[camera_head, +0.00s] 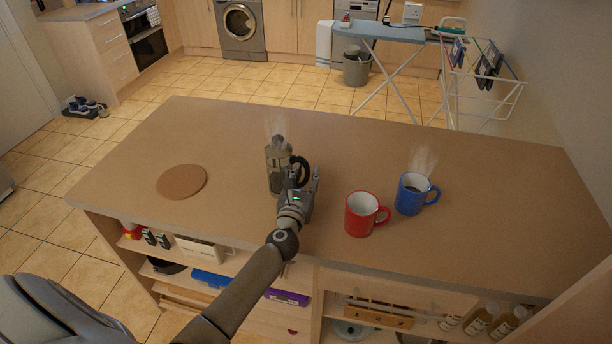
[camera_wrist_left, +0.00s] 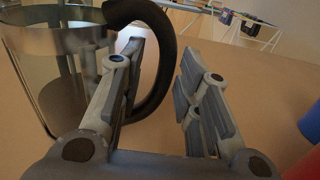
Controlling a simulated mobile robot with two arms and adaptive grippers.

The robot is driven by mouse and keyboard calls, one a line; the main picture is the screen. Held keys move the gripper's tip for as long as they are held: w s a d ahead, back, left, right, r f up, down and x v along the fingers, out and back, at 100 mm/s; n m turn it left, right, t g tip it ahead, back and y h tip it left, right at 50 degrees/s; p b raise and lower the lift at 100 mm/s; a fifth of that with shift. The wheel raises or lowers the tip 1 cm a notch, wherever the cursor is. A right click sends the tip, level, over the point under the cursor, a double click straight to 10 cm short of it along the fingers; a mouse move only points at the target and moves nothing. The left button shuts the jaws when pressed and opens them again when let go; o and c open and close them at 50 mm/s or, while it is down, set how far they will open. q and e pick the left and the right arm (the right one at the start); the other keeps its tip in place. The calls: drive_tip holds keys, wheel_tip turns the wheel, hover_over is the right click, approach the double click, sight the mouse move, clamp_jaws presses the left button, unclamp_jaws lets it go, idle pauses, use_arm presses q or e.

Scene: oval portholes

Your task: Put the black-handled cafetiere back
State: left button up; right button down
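The cafetiere (camera_head: 276,168), a glass and metal pot with steam above it, stands upright on the counter (camera_head: 330,135) near its middle. Its black handle (camera_head: 301,172) faces right. The pot (camera_wrist_left: 40,75) fills the left of the left wrist view. My left gripper (camera_head: 302,182) is at the handle. In the left wrist view its fingers (camera_wrist_left: 158,85) are apart. One finger is inside the handle loop, and the outer bar of the handle (camera_wrist_left: 163,65) lies between the fingers. I cannot see the fingers pressing on it. My right gripper is not in view.
A round cork mat (camera_head: 182,181) lies bare on the counter to the left. A red mug (camera_head: 360,218) and a steaming blue mug (camera_head: 411,200) stand to the right of the gripper. The counter between mat and cafetiere is clear. Open shelves with goods are below the front edge.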

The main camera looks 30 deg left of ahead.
use_arm(q)
drive_tip(key=shift+r, duration=0.2)
drive_tip(key=v, duration=1)
drive_tip(key=shift+s+f+b, duration=0.15)
drive_tip(key=shift+s+b, duration=0.15)
drive_tip(key=shift+s, duration=0.1)
drive_tip(key=shift+s+d, duration=0.2)
drive_tip(key=shift+s, duration=0.4)
